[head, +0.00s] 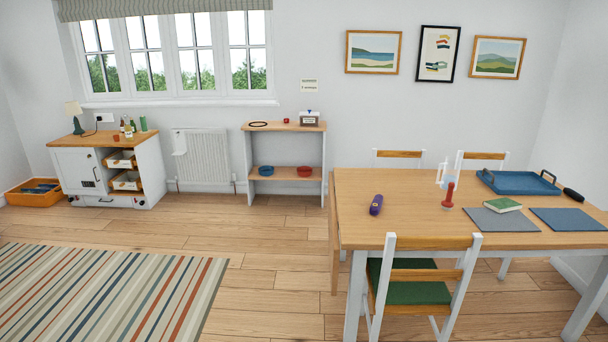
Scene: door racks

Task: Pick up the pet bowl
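Two small bowls sit apart on the lower shelf of a wooden rack (285,174) against the far wall. One is a blue bowl (266,170) on the left, the other a red bowl (304,171) on the right. I cannot tell from here which is the pet bowl. On the rack's top are a dark ring-shaped item (258,124), a small red item (286,120) and a box with a label (309,119). Neither of my grippers shows in the head view.
A dining table (365,235) with chairs (420,285) fills the right side. A cabinet (80,172) and an orange crate (22,199) stand at the left. A striped rug (110,290) lies front left. The wooden floor (275,245) before the rack is clear.

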